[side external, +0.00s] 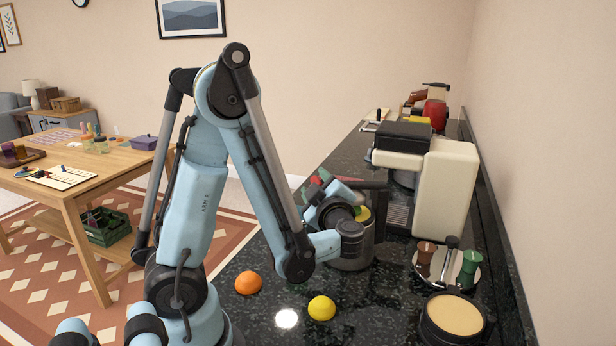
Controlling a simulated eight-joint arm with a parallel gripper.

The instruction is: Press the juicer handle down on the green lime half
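My gripper (335,204) is over the dark counter, left of the cream machine. My wrist and arm partly block the view of it, and I cannot tell how far its fingers are apart. A grey metal cylindrical body (352,262), possibly the juicer, stands just behind and below my wrist. A small yellow-green patch (363,214) shows beside my gripper above this body; it may be the lime half, but most of it is hidden. I cannot make out the juicer handle clearly, or whether my gripper touches it.
An orange (248,283) and a yellow fruit (321,308) lie on the counter in front. The cream machine (445,190) stands at right. A round tray (463,279) with brown and green handled items and a round beige-topped container (453,315) fill the right front.

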